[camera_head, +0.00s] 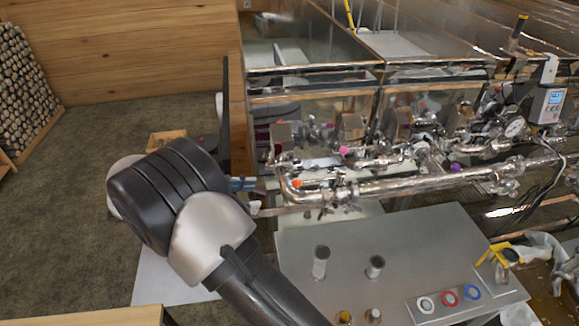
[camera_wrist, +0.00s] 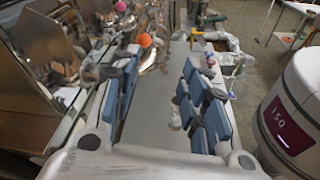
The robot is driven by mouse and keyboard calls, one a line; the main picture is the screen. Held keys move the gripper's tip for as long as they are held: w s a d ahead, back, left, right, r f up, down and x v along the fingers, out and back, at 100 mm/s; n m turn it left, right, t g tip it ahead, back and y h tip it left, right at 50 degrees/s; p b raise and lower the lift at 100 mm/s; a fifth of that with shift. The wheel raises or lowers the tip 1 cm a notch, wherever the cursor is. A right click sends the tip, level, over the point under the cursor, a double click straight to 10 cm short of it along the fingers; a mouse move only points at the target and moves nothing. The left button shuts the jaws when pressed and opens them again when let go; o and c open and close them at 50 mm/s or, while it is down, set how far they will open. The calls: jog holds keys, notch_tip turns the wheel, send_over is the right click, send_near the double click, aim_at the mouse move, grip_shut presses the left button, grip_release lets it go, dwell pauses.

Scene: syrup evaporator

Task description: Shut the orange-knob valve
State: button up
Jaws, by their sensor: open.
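The orange knob (camera_head: 297,184) sits on the left end of the shiny steel pipework, on a valve above the grey panel. In the wrist view the orange knob (camera_wrist: 144,40) shows beyond the fingertips, a little left of the middle. My gripper (camera_head: 250,194) is left of the knob in the head view, partly hidden behind my arm. In the wrist view my gripper (camera_wrist: 160,68) is open, its blue-padded fingers apart with nothing between them. The knob appears apart from the fingers. The valve's exact angle cannot be told.
A pink knob (camera_head: 344,151) and a purple knob (camera_head: 456,168) sit on nearby pipework. A steel pipe (camera_head: 430,184) runs right from the orange knob. The grey panel (camera_head: 400,245) with posts and coloured buttons is in front. A wooden wall (camera_head: 140,45) stands behind open floor at left.

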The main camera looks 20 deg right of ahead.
aim_at(296, 183)
jog(key=w+a+f+n+t+h+p, duration=0.1)
jog(key=a+f+n+h, duration=0.1)
jog(key=a, duration=0.2)
jog(key=d, duration=0.8)
jog(key=d+p, duration=0.1)
jog(key=d, duration=0.8)
jog(key=shift+w+d, duration=0.2)
jog(key=shift+d, duration=0.1)
jog(key=shift+c, duration=0.4)
grip_shut()
